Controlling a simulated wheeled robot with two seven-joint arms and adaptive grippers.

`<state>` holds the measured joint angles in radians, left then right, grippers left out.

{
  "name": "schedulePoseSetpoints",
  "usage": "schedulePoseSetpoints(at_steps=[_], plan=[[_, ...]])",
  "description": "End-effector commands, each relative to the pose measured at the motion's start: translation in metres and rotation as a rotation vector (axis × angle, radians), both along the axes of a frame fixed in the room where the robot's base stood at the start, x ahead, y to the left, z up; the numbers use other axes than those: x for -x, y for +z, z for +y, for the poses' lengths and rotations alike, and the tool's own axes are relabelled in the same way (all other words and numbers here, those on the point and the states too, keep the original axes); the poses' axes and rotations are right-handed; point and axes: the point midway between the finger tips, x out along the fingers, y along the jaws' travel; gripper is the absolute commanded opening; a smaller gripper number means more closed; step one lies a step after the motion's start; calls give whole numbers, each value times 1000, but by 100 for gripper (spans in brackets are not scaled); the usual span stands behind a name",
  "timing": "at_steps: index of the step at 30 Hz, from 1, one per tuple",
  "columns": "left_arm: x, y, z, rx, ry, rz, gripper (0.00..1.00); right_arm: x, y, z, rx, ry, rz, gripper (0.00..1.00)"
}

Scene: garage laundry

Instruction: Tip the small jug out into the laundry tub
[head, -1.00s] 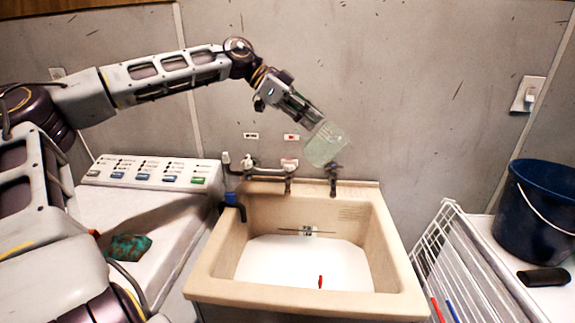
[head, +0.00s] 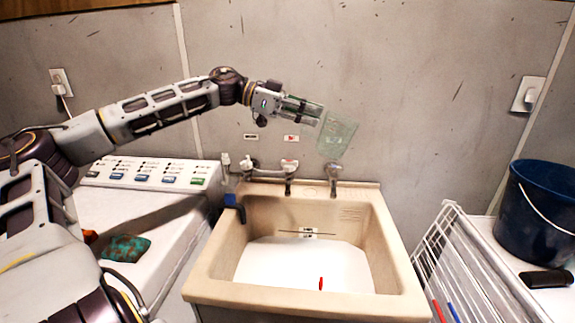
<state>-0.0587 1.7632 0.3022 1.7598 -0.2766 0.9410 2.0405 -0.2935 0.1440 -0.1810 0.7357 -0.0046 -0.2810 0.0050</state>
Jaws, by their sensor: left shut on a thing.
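The small jug (head: 338,138) is clear, pale green and see-through. My left gripper (head: 316,112) is shut on it, at the jug's upper left side. The jug is held tilted in the air, and in the picture it shows above the tub's back rim and the right tap. I cannot tell whether anything is in it, and no stream shows. The beige laundry tub (head: 201,284) stands below, with a white bottom and a small red thing (head: 321,283) in it. My right gripper is not in view.
Taps (head: 289,170) line the tub's back edge. A washing machine (head: 150,190) with a teal cloth (head: 126,248) on it stands left. A white rack (head: 452,262), a dark blue bucket (head: 538,215) and a black object (head: 545,279) are on the right.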

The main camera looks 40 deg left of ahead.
Motion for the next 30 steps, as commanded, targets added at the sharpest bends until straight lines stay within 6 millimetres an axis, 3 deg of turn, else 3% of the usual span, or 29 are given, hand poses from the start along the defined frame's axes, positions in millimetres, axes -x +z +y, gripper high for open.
schedulePoseSetpoints(at_steps=[15,30], plan=[[0,5,0,196,-1,-99,0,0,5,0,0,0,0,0],[0,7,0,214,0,-109,0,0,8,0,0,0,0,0]])
